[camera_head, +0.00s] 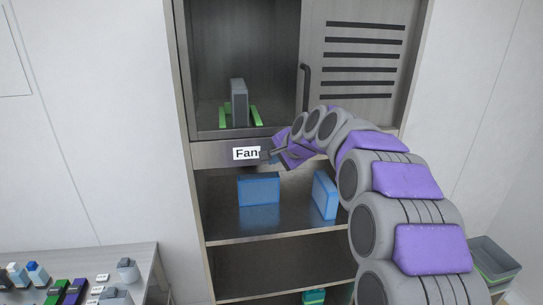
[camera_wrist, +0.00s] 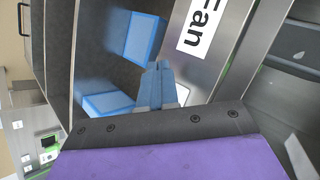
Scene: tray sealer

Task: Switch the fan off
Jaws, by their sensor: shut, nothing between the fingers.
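The "Fan" label (camera_head: 246,153) is a white plate with black letters on the metal strip between the upper compartment and the shelf below. It also shows large in the wrist view (camera_wrist: 199,27). My gripper (camera_head: 270,155) is at the right end of the label, in front of the strip. In the wrist view its two fingers (camera_wrist: 157,84) are together and hold nothing. A small pale part shows beside the fingers in the wrist view; I cannot tell if it is the switch. The switch's position cannot be made out, and I cannot tell whether the fingers touch anything.
A grey block (camera_head: 239,102) stands on green supports in the open upper compartment. A slotted door (camera_head: 352,60) with a dark handle is at right. Blue boxes (camera_head: 259,189) (camera_head: 325,195) stand on the shelf below. A table with small items is lower left, a grey bin (camera_head: 494,262) lower right.

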